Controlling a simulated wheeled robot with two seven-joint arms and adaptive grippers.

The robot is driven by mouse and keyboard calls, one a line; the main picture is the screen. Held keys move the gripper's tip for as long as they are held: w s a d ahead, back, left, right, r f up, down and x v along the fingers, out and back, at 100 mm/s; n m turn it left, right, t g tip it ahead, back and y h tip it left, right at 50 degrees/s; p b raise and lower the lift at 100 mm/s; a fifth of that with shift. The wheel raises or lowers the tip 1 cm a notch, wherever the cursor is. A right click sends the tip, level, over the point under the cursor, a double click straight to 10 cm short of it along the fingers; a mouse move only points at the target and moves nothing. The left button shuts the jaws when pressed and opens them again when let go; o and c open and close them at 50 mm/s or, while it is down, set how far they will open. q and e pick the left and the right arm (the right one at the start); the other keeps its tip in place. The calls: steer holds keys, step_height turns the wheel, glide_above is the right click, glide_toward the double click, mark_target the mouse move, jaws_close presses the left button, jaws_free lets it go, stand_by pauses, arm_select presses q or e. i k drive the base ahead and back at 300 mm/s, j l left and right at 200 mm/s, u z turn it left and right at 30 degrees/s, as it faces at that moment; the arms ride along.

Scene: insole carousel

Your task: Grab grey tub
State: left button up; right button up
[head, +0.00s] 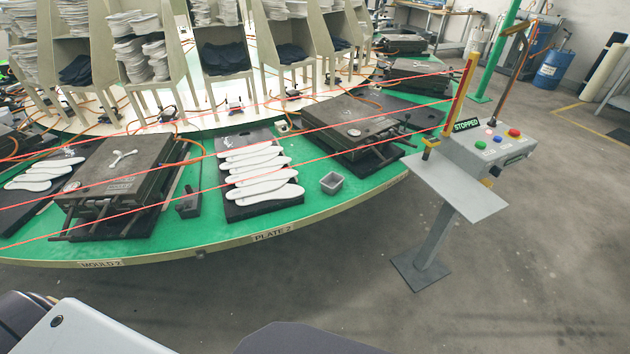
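The grey tub (332,183) is a small, open-topped square container. It sits on the green carousel top (364,190) near its front edge, right of a dark plate with white insoles. It stands upright and its inside looks empty. Neither of my grippers shows in the head view; only parts of my own body appear along the bottom edge.
White insoles (262,173) lie on a dark plate (264,210). Closed moulds stand left (110,170) and right (345,128). Red beams cross above the carousel. A control post (488,150) reading STOPPED stands right. The floor in front (330,270) is clear.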

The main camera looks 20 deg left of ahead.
mark_target(333, 182)
steer(key=i+l+u, duration=0.45)
steer(key=l+u, duration=0.2)
steer(key=l, duration=0.2)
steer(key=i+l+u, duration=0.1)
steer(key=l+u, duration=0.15)
